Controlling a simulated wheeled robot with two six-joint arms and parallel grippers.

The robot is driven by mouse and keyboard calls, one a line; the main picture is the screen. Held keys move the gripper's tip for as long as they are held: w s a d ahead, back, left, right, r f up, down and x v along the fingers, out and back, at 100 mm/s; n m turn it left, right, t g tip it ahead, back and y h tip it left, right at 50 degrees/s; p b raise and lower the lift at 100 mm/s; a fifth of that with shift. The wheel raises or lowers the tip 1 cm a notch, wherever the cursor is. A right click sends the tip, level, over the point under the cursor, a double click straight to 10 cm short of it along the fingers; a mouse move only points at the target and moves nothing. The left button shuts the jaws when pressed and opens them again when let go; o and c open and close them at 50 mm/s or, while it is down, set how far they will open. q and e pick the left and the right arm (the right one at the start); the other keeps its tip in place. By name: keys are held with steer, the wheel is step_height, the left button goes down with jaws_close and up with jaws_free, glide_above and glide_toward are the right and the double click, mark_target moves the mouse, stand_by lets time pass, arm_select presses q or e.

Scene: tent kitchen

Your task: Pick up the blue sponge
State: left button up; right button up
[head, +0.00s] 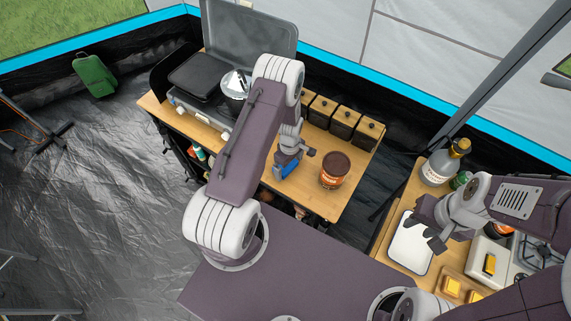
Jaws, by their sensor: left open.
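The blue sponge (290,169) shows as a small blue patch on the wooden table, just at the fingers of my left gripper (293,161). The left gripper is open and reaches down over the sponge, hiding part of it. I cannot tell whether the fingers touch it. My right gripper (424,231) is open and empty above a white tray (411,249) on the right-hand counter.
Several dark canisters (344,124) line the table's back edge.

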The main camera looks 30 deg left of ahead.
arm_select(q)
steer(key=c, duration=1.1)
steer(key=shift+c, duration=0.2)
steer(key=shift+r, duration=0.45)
step_height(320, 180, up, 27)
steer(key=b, duration=0.4)
steer(key=o, duration=0.6)
steer(key=shift+c, duration=0.2)
steer(key=c, duration=0.5)
